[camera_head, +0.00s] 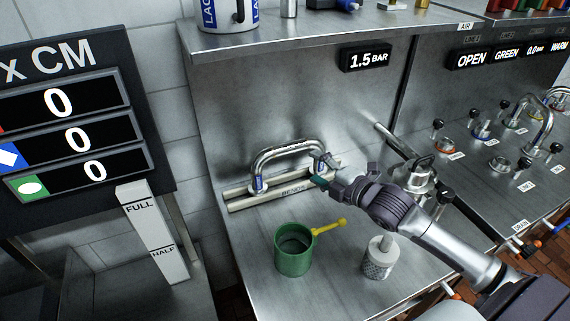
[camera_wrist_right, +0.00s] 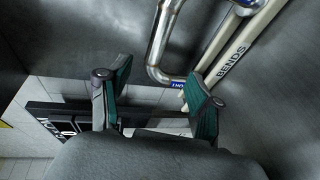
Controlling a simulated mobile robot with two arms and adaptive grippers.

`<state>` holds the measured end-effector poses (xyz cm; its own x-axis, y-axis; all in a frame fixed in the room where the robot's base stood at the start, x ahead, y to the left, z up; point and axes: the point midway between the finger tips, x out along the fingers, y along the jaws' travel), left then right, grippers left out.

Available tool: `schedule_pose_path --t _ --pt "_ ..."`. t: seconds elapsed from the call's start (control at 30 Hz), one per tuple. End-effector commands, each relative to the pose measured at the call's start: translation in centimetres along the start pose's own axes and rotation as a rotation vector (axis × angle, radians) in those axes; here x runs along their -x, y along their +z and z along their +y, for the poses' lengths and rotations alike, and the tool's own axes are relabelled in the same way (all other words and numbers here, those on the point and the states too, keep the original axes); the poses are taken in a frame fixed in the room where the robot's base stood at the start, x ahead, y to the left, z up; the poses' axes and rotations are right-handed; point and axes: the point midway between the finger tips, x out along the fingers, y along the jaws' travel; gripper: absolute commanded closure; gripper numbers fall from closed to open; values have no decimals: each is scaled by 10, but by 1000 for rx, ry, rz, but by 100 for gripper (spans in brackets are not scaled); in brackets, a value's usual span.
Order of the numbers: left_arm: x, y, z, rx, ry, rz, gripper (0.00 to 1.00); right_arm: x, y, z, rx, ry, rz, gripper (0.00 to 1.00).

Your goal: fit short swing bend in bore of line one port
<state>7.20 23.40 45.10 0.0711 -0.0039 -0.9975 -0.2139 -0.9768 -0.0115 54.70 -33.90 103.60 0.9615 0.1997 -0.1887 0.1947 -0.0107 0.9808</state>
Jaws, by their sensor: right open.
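A chrome bend (camera_head: 288,148) with two downturned legs stands on the rack marked BENDS (camera_head: 238,202), with small blue labels near its ends. It is the only bend on that rack; I cannot read whether it is the short one. My right gripper (camera_head: 326,174) is open and empty beside the bend's right leg. In the right wrist view the bend (camera_wrist_right: 160,45) shows beyond and between the open fingers (camera_wrist_right: 158,88), with no clear contact. The right bench holds several labelled ports (camera_head: 497,164); which is line one port is unreadable. My left gripper is out of view.
A green cup (camera_head: 294,252) with a yellow handle and a knurled metal cylinder (camera_head: 380,262) stand on the near bench. Another curved pipe (camera_head: 546,118) stands on the right bench among knobs. A scoreboard (camera_head: 75,120) is at left.

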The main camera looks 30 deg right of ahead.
Motion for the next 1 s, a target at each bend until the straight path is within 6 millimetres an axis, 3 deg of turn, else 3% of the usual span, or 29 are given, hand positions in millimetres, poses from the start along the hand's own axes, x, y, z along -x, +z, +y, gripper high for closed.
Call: schedule_pose_path --t 0.4,0.67,1.0 --pt "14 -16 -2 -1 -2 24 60 -71 0 3 -4 2 -1 36" --pt "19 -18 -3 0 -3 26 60 -90 1 4 -2 1 0 36" --pt "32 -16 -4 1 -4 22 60 -133 4 6 -2 0 1 36"
